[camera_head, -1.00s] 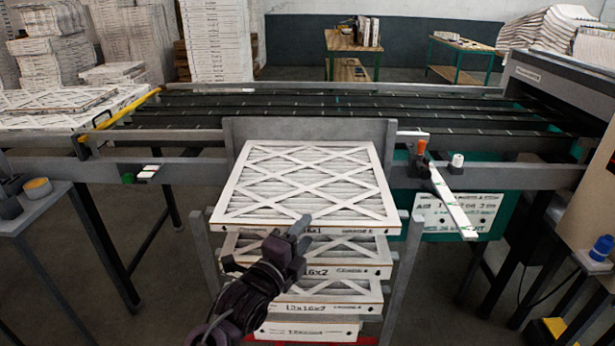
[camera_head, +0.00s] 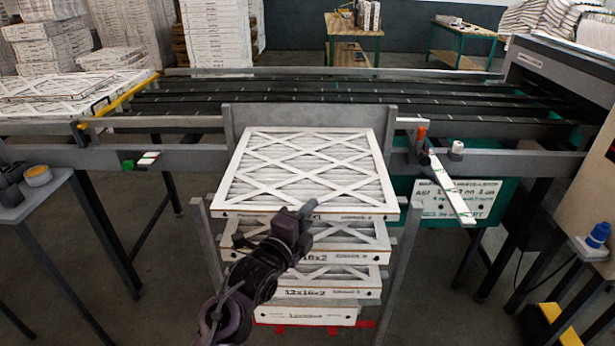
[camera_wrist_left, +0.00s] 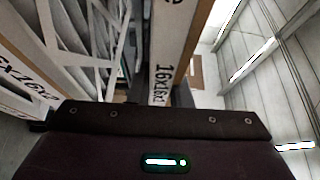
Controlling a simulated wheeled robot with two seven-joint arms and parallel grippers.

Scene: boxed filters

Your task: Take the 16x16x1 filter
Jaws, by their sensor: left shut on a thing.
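The 16x16x1 filter (camera_head: 312,172) is a white-framed pleated panel lying flat on top of the stack in the head view. My left gripper (camera_head: 306,211) is shut on its front edge, near the middle, and partly covers the printed size. In the left wrist view the filter's edge (camera_wrist_left: 168,62) shows the 16x16x1 print and runs down to the jaws; the fingertips are hidden there. Below it in the head view are a filter marked 16x2 (camera_head: 350,257), one marked 12x16x2 (camera_head: 340,293) and a lower box (camera_head: 310,315). My right gripper is not in view.
A grey rack (camera_head: 209,245) with upright posts surrounds the stack. Behind it runs a roller conveyor (camera_head: 330,97) with a metal rail. A small side table (camera_head: 35,200) stands at left. A white bar (camera_head: 452,190) juts out at right. Open floor lies left of the rack.

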